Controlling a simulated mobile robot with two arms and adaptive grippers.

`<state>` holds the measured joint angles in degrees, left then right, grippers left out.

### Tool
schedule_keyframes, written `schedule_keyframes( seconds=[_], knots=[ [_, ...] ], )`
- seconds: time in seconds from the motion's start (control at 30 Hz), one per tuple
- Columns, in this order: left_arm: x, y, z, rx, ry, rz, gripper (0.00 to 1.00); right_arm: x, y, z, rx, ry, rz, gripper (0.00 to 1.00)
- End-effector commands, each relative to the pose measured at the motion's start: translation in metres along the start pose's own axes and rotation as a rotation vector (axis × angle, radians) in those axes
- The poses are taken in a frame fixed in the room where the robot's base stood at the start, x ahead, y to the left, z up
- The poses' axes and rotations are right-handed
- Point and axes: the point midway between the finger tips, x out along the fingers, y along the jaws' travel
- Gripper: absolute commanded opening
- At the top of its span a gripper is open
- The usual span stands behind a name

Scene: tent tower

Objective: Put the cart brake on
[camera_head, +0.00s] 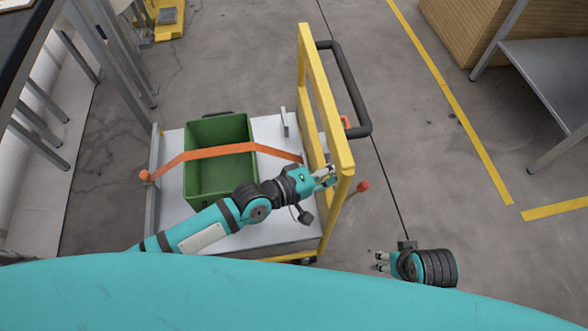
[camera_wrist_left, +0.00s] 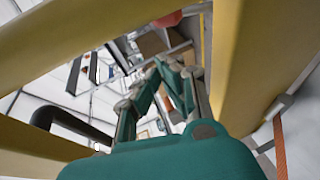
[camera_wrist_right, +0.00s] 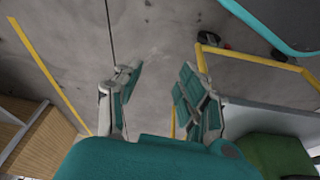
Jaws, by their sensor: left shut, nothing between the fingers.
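The cart has a white deck (camera_head: 270,228), a yellow upright frame (camera_head: 313,90) and a black push handle (camera_head: 352,88). A red knob (camera_head: 363,186) sticks out just beyond the frame's near post; whether it is the brake is not clear. My left gripper (camera_head: 331,178) is shut and empty at the near end of the frame, close to the knob. The left wrist view shows its fingers (camera_wrist_left: 165,75) between yellow bars. My right gripper (camera_head: 379,262) is open and empty over the floor, right of the cart's near corner. Its spread fingers show in the right wrist view (camera_wrist_right: 158,85).
A green crate (camera_head: 218,130) stands on the deck under an orange strap (camera_head: 215,151). A table with metal legs is at the left. A wooden box (camera_head: 455,30) and a grey shelf (camera_head: 548,70) are at the right. The floor between is clear.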

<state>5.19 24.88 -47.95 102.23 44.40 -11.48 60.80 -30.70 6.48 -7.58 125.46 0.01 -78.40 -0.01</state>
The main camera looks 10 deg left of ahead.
Motion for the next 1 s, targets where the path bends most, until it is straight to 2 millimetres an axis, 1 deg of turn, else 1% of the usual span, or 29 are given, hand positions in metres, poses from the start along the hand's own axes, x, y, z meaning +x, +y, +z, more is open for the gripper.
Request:
schedule_keyframes(
  seconds=[0.03, 0.07, 0.1, 0.2, 0.3, 0.4, 0.5, 0.67, 0.9, 0.93, 1.0],
  knots=[
    [-0.001, 0.006, -0.001, 0.0, 0.001, 0.0, 0.0, 0.008, -0.001, 0.002, -0.001, -0.009, -0.001, 0.4],
    [-0.007, 0.006, 0.0, -0.001, 0.0, -0.002, 0.0, 0.014, 0.0, 0.004, -0.001, -0.013, -0.001, 0.4],
    [-0.019, 0.008, 0.0, 0.0, 0.0, -0.003, 0.0, 0.022, -0.001, 0.006, -0.002, -0.018, -0.002, 0.4],
    [-0.043, 0.013, 0.0, 0.0, 0.0, -0.004, 0.0, 0.041, -0.002, 0.012, -0.004, -0.028, -0.004, 0.4],
    [-0.064, 0.018, 0.0, 0.0, 0.001, -0.004, 0.0, 0.056, -0.003, 0.018, -0.006, -0.034, -0.005, 0.4],
    [-0.079, 0.022, 0.001, 0.001, 0.0, -0.002, 0.0, 0.067, -0.004, 0.024, -0.007, -0.04, -0.006, 0.4],
    [-0.09, 0.024, 0.001, 0.0, 0.0, -0.002, 0.0, 0.074, -0.004, 0.027, -0.007, -0.042, -0.007, 0.4],
    [-0.098, 0.026, 0.0, -0.001, 0.001, 0.0, 0.0, 0.079, -0.004, 0.03, -0.008, -0.044, -0.007, 0.4],
    [-0.098, 0.026, 0.0, -0.001, 0.001, 0.0, 0.0, 0.08, -0.004, 0.03, -0.008, -0.043, -0.007, 0.4],
    [-0.098, 0.026, 0.0, -0.001, 0.001, 0.0, 0.0, 0.08, -0.004, 0.03, -0.008, -0.043, -0.007, 0.39],
    [-0.098, 0.026, 0.0, -0.001, 0.001, 0.0, 0.0, 0.079, -0.004, 0.03, -0.008, -0.043, -0.007, 0.3]
  ],
)
